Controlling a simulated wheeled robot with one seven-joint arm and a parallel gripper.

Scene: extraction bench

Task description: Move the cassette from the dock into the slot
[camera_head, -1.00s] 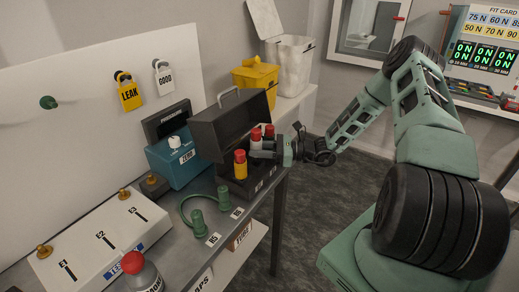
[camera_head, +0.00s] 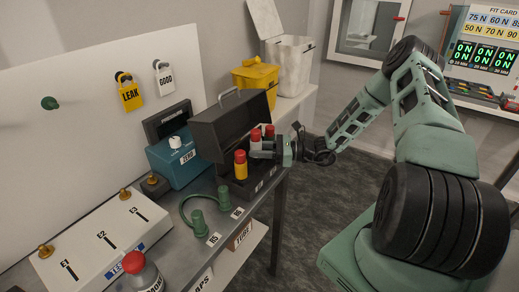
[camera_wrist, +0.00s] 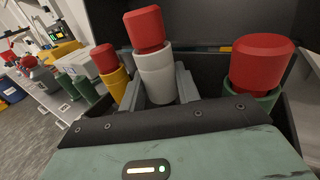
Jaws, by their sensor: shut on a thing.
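A dark open case (camera_head: 205,137) with a handle stands on the bench and holds red-capped cylinders. The cylinders are yellow (camera_head: 240,166), white (camera_wrist: 155,75) and green (camera_wrist: 252,101). My gripper (camera_head: 258,150) reaches into the case from the right. In the wrist view its two grey fingers (camera_wrist: 158,88) are shut on the white cylinder, one on each side. The yellow cylinder (camera_wrist: 115,80) is close on the left. The lower end of the white cylinder is hidden by my gripper. A white box (camera_head: 100,240) marked E1, E2 and E3 has narrow dark slots. I cannot tell which thing is the cassette.
A blue device (camera_head: 178,160) stands left of the case. A green looped part (camera_head: 200,212) lies in front of it. Yellow (camera_head: 256,78) and white (camera_head: 290,65) bins stand behind. The floor right of the bench is clear.

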